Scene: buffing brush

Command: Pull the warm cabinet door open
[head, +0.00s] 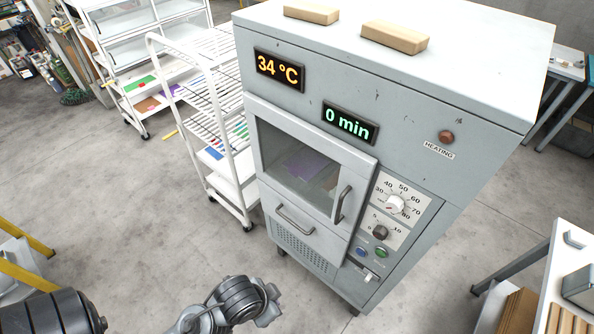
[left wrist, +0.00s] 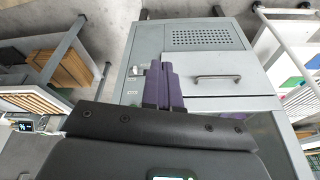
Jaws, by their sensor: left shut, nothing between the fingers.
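The warm cabinet (head: 460,120) is a pale grey box standing on the floor in the head view. Its windowed door (head: 262,158) has a vertical bar handle (head: 343,204) near its right edge. The door looks closed or nearly so; I cannot tell if there is a gap. Below it is a panel with a horizontal handle (head: 295,220), which also shows in the left wrist view (left wrist: 217,77). My left gripper (left wrist: 165,62) has its purple fingers shut and empty, pointing toward the cabinet front. In the head view my left arm is at the bottom, clear of the handle. My right gripper is out of view.
Displays read 34 °C (head: 279,70) and 0 min (head: 350,123). Knobs (head: 396,205) and buttons (head: 382,253) sit right of the door. A white rack trolley (head: 243,178) stands close on the left, a worktable (head: 570,250) at lower right. Two wooden blocks (head: 395,38) lie on top.

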